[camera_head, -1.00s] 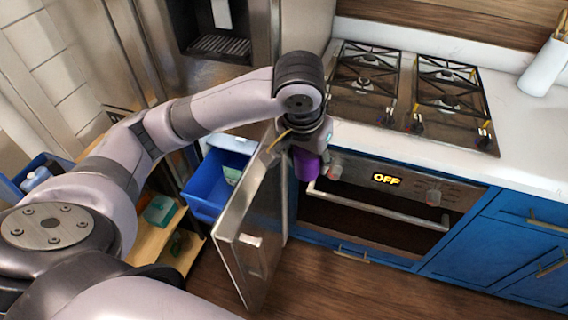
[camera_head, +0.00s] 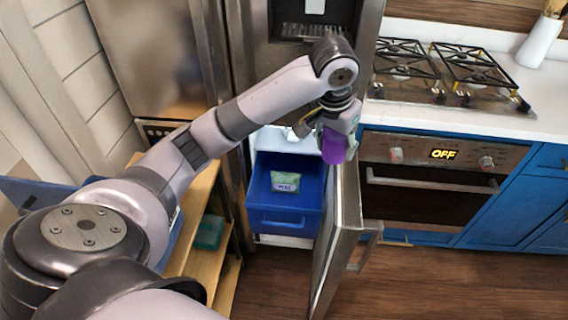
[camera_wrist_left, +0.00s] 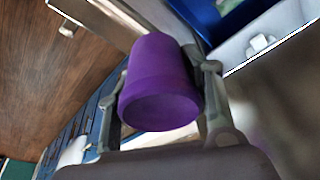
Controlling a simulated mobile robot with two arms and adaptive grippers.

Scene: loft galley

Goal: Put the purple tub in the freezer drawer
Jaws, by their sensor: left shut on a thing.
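The purple tub (camera_head: 334,147) is in my left gripper (camera_head: 338,128), which is shut on it. In the left wrist view the tub (camera_wrist_left: 160,85) sits between the two fingers of the gripper (camera_wrist_left: 163,95). The blue freezer drawer (camera_head: 286,218) is pulled out below and to the left of the tub in the head view. A green-labelled bag (camera_head: 285,181) lies inside it. The tub is above the drawer's height, near the open freezer door (camera_head: 338,235). In the wrist view a blue drawer edge (camera_wrist_left: 205,22) shows at the top. My right gripper is not in view.
The open freezer door stands just right of the drawer, its handle (camera_head: 366,246) facing the oven (camera_head: 430,180). A wooden shelf unit (camera_head: 205,262) with a teal box (camera_head: 209,232) stands left of the drawer. Wood floor (camera_head: 440,285) is clear at the lower right.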

